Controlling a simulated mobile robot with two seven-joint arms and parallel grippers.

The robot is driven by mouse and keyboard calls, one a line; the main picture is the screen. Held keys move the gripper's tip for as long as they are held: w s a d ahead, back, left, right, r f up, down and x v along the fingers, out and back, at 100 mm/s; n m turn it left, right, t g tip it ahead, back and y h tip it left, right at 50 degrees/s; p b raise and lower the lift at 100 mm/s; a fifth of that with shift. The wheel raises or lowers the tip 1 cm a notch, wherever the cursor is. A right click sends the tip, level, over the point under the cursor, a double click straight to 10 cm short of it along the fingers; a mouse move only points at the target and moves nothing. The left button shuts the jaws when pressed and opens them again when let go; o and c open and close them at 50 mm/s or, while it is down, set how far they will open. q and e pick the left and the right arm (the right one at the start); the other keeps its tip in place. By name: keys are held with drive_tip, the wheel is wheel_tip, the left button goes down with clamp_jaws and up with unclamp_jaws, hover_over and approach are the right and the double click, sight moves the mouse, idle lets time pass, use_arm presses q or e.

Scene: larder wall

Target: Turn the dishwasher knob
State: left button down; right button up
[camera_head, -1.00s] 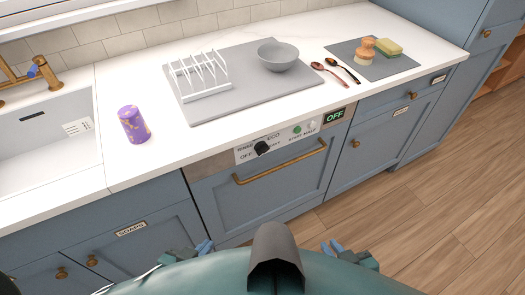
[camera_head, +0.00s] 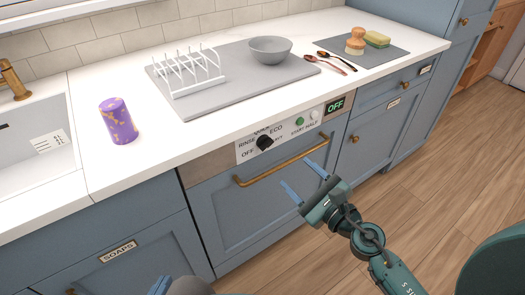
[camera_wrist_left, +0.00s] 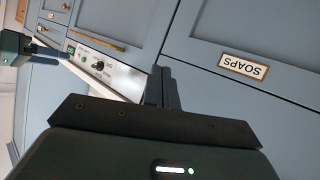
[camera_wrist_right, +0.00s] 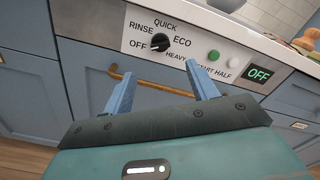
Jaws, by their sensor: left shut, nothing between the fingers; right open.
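The black dishwasher knob (camera_head: 264,142) sits on the pale control panel, among the labels OFF, RINSE, QUICK, ECO and HEAVY. In the right wrist view the knob (camera_wrist_right: 160,42) appears turned toward OFF. The small display (camera_head: 335,105) reads OFF. My right gripper (camera_head: 295,172) is open and empty, in front of the dishwasher door and apart from the knob; its blue fingers (camera_wrist_right: 158,68) point toward the panel. My left gripper (camera_head: 175,287) is at the bottom edge of the head view, mostly cut off. Its fingers (camera_wrist_left: 160,88) are shut and empty in the left wrist view.
A brass handle (camera_head: 283,162) crosses the dishwasher door just below the panel. The counter above holds a purple canister (camera_head: 118,122), a grey mat with a white rack (camera_head: 190,72), a grey bowl (camera_head: 270,50), and two spoons. Open wooden floor lies to the right.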

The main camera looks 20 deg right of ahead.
sight(268, 146)
drive_tip(key=p+x, duration=0.1)
drive_tip(key=x, duration=1.1)
drive_tip(key=shift+p, duration=0.3)
drive_tip(key=shift+c, duration=0.2)
drive_tip(key=c, duration=0.9)
